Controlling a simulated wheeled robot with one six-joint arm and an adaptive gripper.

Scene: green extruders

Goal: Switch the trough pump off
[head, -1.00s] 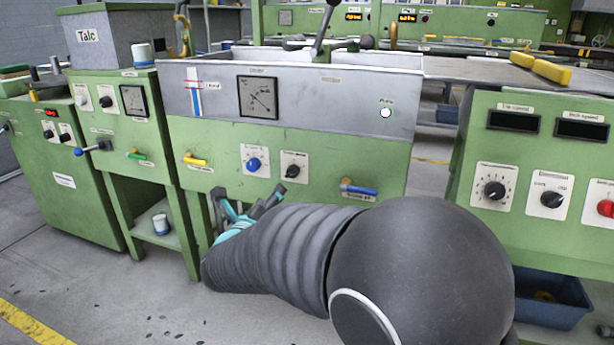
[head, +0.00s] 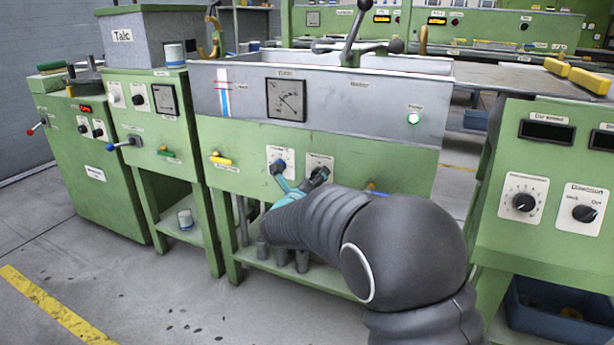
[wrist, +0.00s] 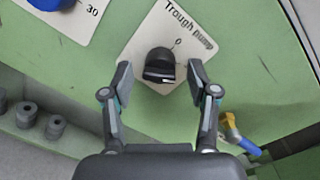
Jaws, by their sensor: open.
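The trough pump switch is a black knob (wrist: 158,66) on a white plate (wrist: 145,40) labelled "Trough pump", with a 0 mark at its upper right in the wrist view. Which mark the knob points to is unclear. My gripper (wrist: 160,76) is open, with one finger on either side of the knob and gaps showing on both sides. In the head view the plate (head: 320,160) is on the green trough front, and my gripper (head: 300,172) covers most of the knob. A pump lamp (head: 414,118) glows pale at the panel's upper right.
A plate with a blue knob (head: 280,165) is just left of the switch. A yellow valve handle (head: 220,159) is farther left. A blue-handled valve (wrist: 248,147) is at lower right in the wrist view. Grey weights (wrist: 27,113) sit low at the left.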

